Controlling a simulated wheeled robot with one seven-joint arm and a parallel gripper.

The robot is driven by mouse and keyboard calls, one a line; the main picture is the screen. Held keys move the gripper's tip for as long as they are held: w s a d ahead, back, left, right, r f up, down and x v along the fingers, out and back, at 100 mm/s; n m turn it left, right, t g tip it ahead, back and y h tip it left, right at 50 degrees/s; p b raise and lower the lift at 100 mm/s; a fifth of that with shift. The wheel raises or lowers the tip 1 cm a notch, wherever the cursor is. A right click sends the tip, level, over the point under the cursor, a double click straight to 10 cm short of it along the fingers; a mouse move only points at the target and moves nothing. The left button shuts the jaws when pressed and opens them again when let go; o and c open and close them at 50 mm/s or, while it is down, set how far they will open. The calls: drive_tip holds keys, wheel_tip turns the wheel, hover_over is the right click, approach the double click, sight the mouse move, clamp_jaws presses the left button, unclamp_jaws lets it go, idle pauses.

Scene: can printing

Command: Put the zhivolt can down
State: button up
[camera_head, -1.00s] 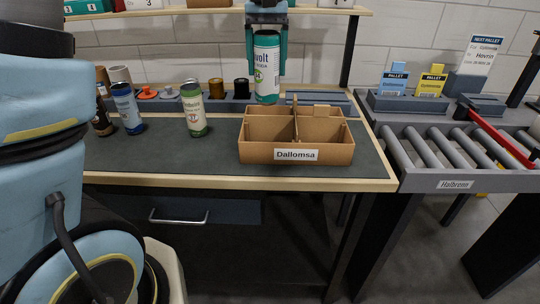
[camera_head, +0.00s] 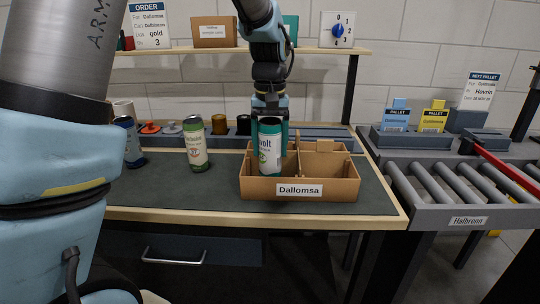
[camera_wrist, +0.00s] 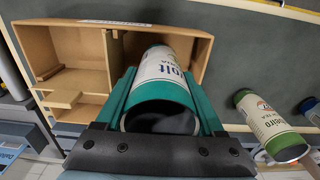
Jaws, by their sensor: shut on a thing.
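The can is upright in the front left compartment of the cardboard box (camera_head: 333,190) labelled "Dallomsa". The box's front wall hides the can's bottom, so I cannot tell whether it touches the box floor. In the wrist view the can (camera_wrist: 160,92) sits between the teal fingers, inside the box (camera_wrist: 190,33).
A green and cream can (camera_head: 196,146) stands left of the box, with a blue can (camera_head: 130,141) farther left. Lids and cylinders line the rack behind. A roller conveyor (camera_head: 450,185) is at the right. A shelf (camera_head: 225,49) runs above the table.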

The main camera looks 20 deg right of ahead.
sight(270, 157)
drive_tip(key=shift+f, duration=1.4)
drive_tip(key=shift+f, duration=0.2)
drive_tip(key=o, duration=1.3)
wheel_tip(270, 157, up, 12)
drive_tip(key=shift+r+b, duration=0.2)
drive_tip(key=shift+b, duration=0.35)
